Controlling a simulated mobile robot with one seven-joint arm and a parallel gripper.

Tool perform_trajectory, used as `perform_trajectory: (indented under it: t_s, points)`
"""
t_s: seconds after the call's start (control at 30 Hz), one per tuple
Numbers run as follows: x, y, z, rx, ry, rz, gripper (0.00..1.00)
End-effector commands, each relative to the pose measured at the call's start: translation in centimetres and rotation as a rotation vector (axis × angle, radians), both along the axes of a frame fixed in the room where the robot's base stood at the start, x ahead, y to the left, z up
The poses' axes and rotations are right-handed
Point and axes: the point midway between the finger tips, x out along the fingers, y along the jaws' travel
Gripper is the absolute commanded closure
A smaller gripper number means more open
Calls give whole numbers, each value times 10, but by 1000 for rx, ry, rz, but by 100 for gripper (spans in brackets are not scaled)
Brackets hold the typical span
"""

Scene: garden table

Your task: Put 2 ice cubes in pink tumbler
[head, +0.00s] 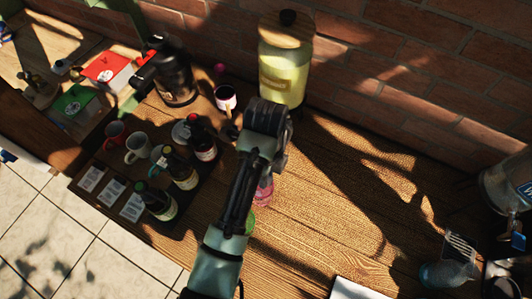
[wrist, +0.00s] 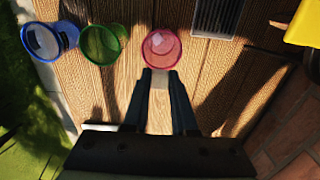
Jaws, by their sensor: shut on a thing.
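The pink tumbler (wrist: 149,60) stands upright on the wooden table, its open mouth towards the wrist camera. A pale ice cube (wrist: 156,41) shows inside it. My gripper (wrist: 160,78) is shut on another pale ice cube (wrist: 159,83), held between the fingertips just at the near side of the tumbler's rim in the wrist view. I cannot tell the height of this cube above the rim. In the head view the pink tumbler (head: 265,190) is partly hidden behind my arm, and the fingertips are hidden.
A green tumbler (wrist: 101,44) and a blue tumbler (wrist: 67,33) stand left of the pink one. A dark slatted tray (wrist: 217,18) lies to its right. The yellow drink dispenser (head: 285,70) stands by the brick wall.

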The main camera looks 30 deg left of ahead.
Motion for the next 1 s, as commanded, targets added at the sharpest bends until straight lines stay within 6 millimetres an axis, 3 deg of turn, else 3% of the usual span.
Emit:
perform_trajectory:
  t_s: [0.1,0.13,0.3,0.73,1.0]
  points:
    - [0,0,1,0,0,0,100]
    - [0,0,1,0,0,0,69]
    - [0,0,1,0,0,0,40]
    - [1,0,10,1,-2,0,40]
    - [0,0,68,1,0,1,40]
